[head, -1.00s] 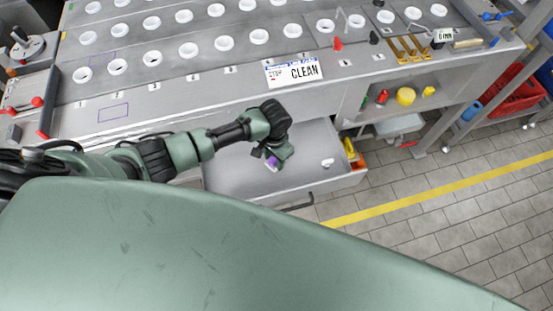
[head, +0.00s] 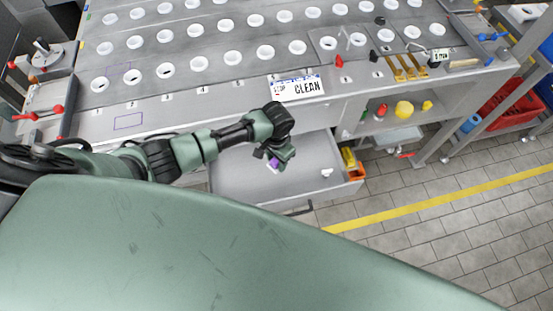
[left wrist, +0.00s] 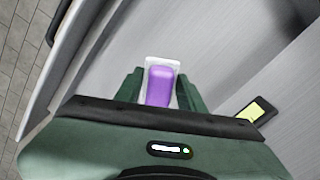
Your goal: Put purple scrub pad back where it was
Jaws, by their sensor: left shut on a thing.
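The purple scrub pad (head: 273,163) with a white edge is held in my left gripper (head: 279,157) in the head view. In the left wrist view the pad (left wrist: 160,86) sits between the two green fingers, which are shut on it. The gripper is over the open grey drawer (head: 235,182) under the workbench. Whether the pad touches the drawer floor cannot be told. My right gripper is not in view.
A small white item (head: 326,173) lies at the drawer's right side. A black and yellow item (left wrist: 257,110) shows at right in the left wrist view. A white CLEAN sign (head: 297,88) is on the bench front above. Most of the drawer floor is clear.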

